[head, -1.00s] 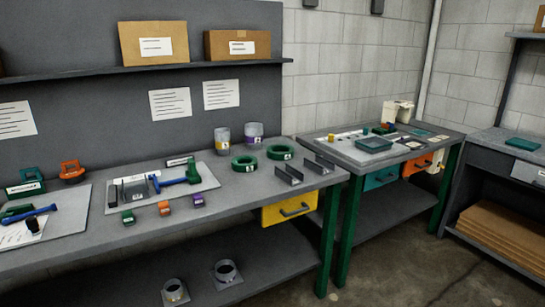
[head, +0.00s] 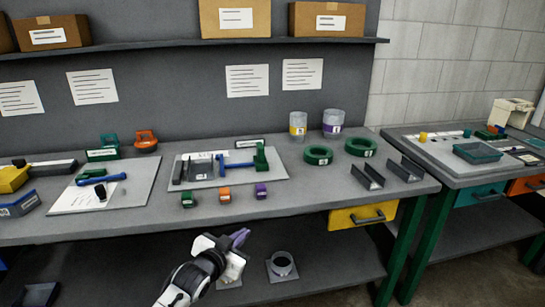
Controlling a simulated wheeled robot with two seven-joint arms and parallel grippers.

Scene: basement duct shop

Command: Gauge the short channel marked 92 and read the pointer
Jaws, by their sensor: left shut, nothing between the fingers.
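Two short grey channels lie on the right part of the bench, one nearer the rings (head: 367,178) and one farther right (head: 405,170). Another grey channel piece (head: 201,168) sits on a light board (head: 225,184), beside a blue-handled tool with a green block (head: 238,168) that may be the gauge. I cannot read a 92 on any channel, and no pointer reading is legible. My left gripper (head: 240,239) is shut and empty, in front of the bench and below its front edge, apart from all of these. My right gripper is out of view.
Small green (head: 188,200), orange (head: 225,193) and purple (head: 261,191) blocks stand along the bench front. Two green rings (head: 318,155) and two labelled cups (head: 298,125) stand behind. A yellow drawer (head: 363,214) hangs under the bench. A second bench stands at right.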

